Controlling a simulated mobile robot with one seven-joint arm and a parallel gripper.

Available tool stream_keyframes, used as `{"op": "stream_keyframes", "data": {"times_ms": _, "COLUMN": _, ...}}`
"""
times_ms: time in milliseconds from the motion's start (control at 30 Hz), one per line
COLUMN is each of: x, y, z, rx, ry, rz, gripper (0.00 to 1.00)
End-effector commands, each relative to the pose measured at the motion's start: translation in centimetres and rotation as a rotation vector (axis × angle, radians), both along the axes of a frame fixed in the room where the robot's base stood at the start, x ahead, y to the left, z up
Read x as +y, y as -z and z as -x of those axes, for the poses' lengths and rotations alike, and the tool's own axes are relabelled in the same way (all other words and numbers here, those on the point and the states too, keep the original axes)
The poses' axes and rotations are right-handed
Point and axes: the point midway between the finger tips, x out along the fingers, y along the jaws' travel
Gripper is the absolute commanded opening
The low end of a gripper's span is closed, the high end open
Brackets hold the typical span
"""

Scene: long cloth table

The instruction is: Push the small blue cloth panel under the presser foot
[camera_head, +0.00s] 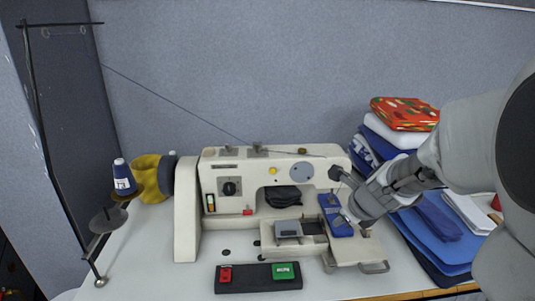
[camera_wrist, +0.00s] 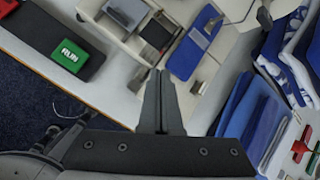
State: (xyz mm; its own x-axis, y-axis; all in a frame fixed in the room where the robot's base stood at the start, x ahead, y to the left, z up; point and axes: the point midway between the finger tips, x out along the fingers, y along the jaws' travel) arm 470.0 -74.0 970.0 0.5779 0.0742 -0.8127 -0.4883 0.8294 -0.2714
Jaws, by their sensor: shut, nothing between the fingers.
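The small blue cloth panel (camera_head: 335,216) lies flat and lengthwise on the pale work plate at the right end of the white sewing machine (camera_head: 186,212). In the wrist view the panel (camera_wrist: 187,58) lies just ahead and right of my fingertips, with a small gap in the picture. My gripper (camera_wrist: 160,74) is shut and empty, pointing toward the plate. In the head view my gripper (camera_head: 347,214) is at the panel's right side and hides part of the plate; contact cannot be told.
Folded blue cloths (camera_head: 438,232) and a stack topped by a red patterned cloth (camera_head: 404,112) stand close on the right. A dark switch bar (camera_head: 257,284) with red and green buttons lies in front. A blue thread spool (camera_head: 123,178) stands left. The table (camera_head: 145,240) is clear at front left.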

Motion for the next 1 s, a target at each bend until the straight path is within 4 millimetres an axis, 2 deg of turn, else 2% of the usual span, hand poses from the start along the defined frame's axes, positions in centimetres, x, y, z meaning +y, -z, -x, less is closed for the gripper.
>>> {"op": "stream_keyframes", "data": {"times_ms": 33, "x": -1.3, "y": 2.3, "z": -0.6, "rx": 0.01, "ry": 0.118, "rz": -0.065, "gripper": 0.0}}
{"op": "stream_keyframes", "data": {"times_ms": 100, "x": -2.7, "y": 4.1, "z": -1.3, "rx": 0.017, "ry": 0.267, "rz": -0.146, "gripper": 0.0}}
{"op": "stream_keyframes", "data": {"times_ms": 267, "x": -4.7, "y": 6.4, "z": -2.0, "rx": 0.019, "ry": 0.479, "rz": -0.258, "gripper": 0.0}}
{"op": "stream_keyframes", "data": {"times_ms": 433, "x": -5.2, "y": 6.7, "z": -2.7, "rx": 0.019, "ry": 0.534, "rz": -0.287, "gripper": 0.0}}
{"op": "stream_keyframes", "data": {"times_ms": 567, "x": -5.2, "y": 6.6, "z": -4.2, "rx": 0.02, "ry": 0.53, "rz": -0.285, "gripper": 0.0}}
{"op": "stream_keyframes", "data": {"times_ms": 1000, "x": -5.2, "y": 6.7, "z": -12.2, "rx": 0.019, "ry": 0.526, "rz": -0.282, "gripper": 0.0}}
